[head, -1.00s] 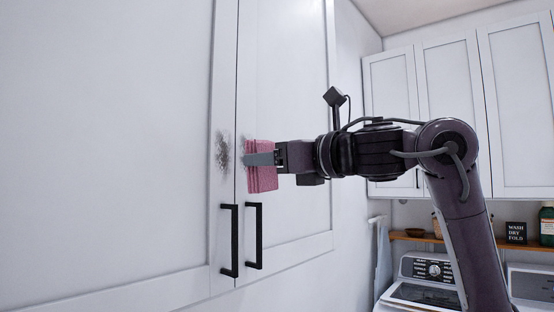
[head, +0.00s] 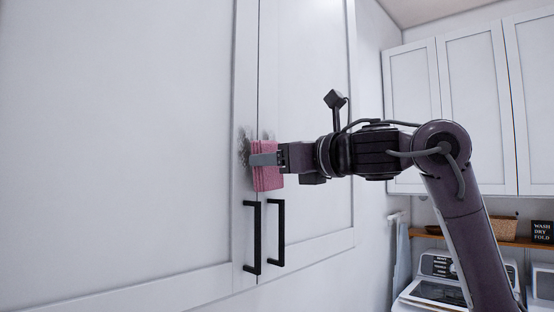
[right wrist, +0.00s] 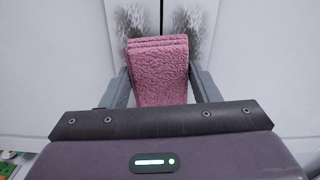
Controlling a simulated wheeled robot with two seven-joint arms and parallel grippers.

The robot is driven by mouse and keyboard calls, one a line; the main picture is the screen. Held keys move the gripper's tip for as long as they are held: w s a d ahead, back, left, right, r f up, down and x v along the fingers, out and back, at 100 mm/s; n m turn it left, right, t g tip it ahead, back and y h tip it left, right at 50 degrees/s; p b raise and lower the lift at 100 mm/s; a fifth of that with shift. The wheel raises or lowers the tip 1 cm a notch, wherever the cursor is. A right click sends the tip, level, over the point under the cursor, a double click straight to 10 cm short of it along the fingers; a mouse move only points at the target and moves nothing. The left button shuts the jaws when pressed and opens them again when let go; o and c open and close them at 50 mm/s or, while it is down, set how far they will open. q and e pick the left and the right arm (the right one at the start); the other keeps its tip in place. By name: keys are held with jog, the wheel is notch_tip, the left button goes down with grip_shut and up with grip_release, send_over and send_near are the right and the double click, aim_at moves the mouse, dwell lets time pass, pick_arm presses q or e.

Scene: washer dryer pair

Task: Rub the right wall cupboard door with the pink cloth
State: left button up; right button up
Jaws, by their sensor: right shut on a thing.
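The pink cloth (head: 268,178) hangs folded in my right gripper (head: 262,160), whose fingers are shut on it. The cloth is in front of the seam between two tall white doors, near the inner edge of the right cupboard door (head: 315,120). I cannot tell whether it touches. A grey smudge on the right door (head: 267,133) shows above the cloth, partly hidden. Another smudge (head: 244,146) is on the left door. In the right wrist view, the cloth (right wrist: 158,70) sits between the grippers' fingers, with smudges on both sides beyond it. My left gripper is not in view.
Two black bar handles (head: 253,237) stand just below the cloth, one on each door. Farther right are white wall cupboards (head: 470,110), a wooden shelf (head: 470,240) with a basket (head: 492,229), and a white washer (head: 440,280).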

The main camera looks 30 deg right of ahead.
jog(key=shift+p+x, duration=0.5)
jog(key=shift+x, duration=0.35)
